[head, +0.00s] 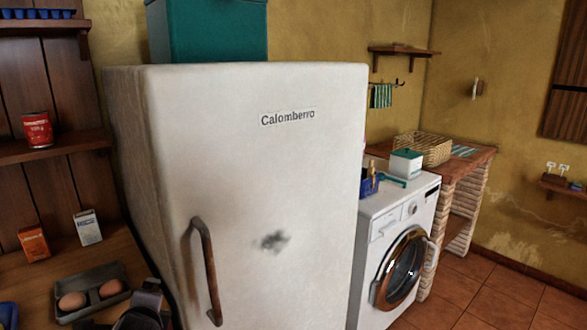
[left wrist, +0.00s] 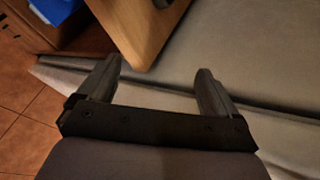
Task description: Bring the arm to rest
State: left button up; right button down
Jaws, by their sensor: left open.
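My left gripper (left wrist: 158,78) is open in the left wrist view, with its two dark fingers apart and nothing between them. A wooden corner (left wrist: 145,35) shows just beyond the fingers, and pale grey surfaces (left wrist: 245,40) fill the right side. In the head view, dark parts of my left arm show at the bottom left, beside the egg tray (head: 70,312) and in front of the white fridge (head: 270,180). My right gripper is in neither view.
The fridge has a brown handle (head: 207,270). Two boxes (head: 88,227) (head: 33,243) stand on the wooden counter at left; a red can (head: 37,130) is on the shelf above. A washing machine (head: 385,262) stands right of the fridge. Tiled floor (head: 500,295) is clear at lower right.

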pick_arm(q)
jog(key=s+d+f+n+h, duration=0.2)
jog(key=s+d+f+n, duration=0.1)
jog(key=s+f, duration=0.3)
jog(key=s+d+f+n+h, duration=0.2)
jog(key=s+f+n, duration=0.1)
jog(key=s+f, duration=0.3)
jog(key=s+d+f+n+h, duration=0.1)
jog(key=s+d+f+n, duration=0.1)
jog(key=s, duration=0.5)
jog(key=s+d+f+n+h, duration=0.2)
jog(key=s+f+n, duration=0.3)
jog(key=s+n, duration=0.2)
jog(key=shift+s, duration=0.15)
